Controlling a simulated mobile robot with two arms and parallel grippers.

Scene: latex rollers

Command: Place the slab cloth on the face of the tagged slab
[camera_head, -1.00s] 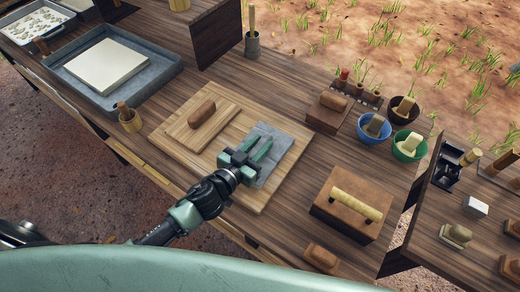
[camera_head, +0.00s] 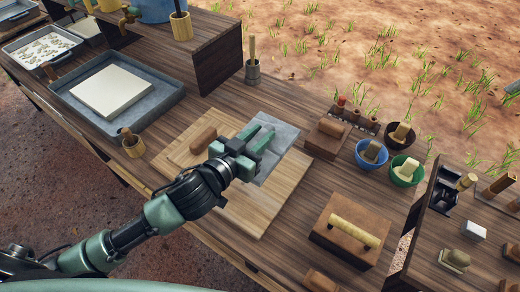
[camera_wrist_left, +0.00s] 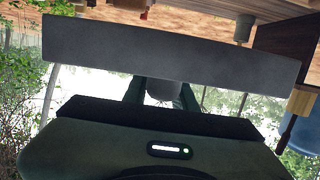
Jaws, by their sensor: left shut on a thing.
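The grey slab cloth (camera_head: 280,150) is a flat sheet between the fingers of my left gripper (camera_head: 262,143), which is shut on it. In the head view the cloth overlaps the far right part of the wooden board (camera_head: 252,212) and appears lifted above it. In the left wrist view the cloth (camera_wrist_left: 170,55) spans the picture as a wide grey strip beyond my fingers (camera_wrist_left: 158,88). A pale square slab (camera_head: 112,90) lies in a grey tray (camera_head: 170,92) at the left. I can make out no tag on it. My right gripper is not in view.
A wooden block with a brown handle (camera_head: 203,138) sits on the board's left part. To the right are brown blocks (camera_head: 350,238), bowls (camera_head: 371,153) and a rack (camera_head: 357,118). A dark upright panel (camera_head: 222,55) stands behind.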

